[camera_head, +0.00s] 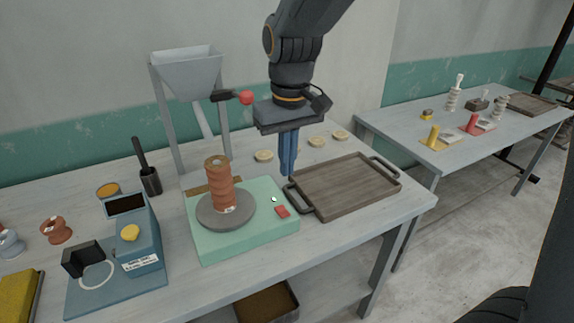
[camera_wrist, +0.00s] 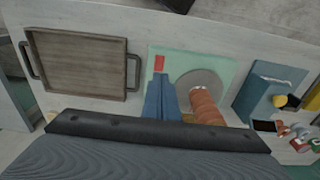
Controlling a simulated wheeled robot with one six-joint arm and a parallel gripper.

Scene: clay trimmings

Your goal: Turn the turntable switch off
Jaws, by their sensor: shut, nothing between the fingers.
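The turntable is a pale green box (camera_head: 245,240) with a round grey disc (camera_head: 245,213) on top. A ribbed reddish-brown clay piece (camera_head: 221,187) stands upright on the disc; it also shows in the wrist view (camera_wrist: 205,106). A red switch (camera_head: 282,211) sits on the box top near its right edge, with a small light green dot (camera_head: 274,199) beside it. The switch also shows in the wrist view (camera_wrist: 159,63). My gripper (camera_head: 287,174) is shut and empty, pointing down above the box's right rear side. Its blue fingers (camera_wrist: 161,79) appear just below the switch in the wrist view.
A wooden tray (camera_head: 345,188) with dark handles lies right of the turntable, its left handle close to my fingers. A grey hopper (camera_head: 187,75) with a red-knobbed lever (camera_head: 246,97) stands behind. A blue device (camera_head: 135,237) stands left.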

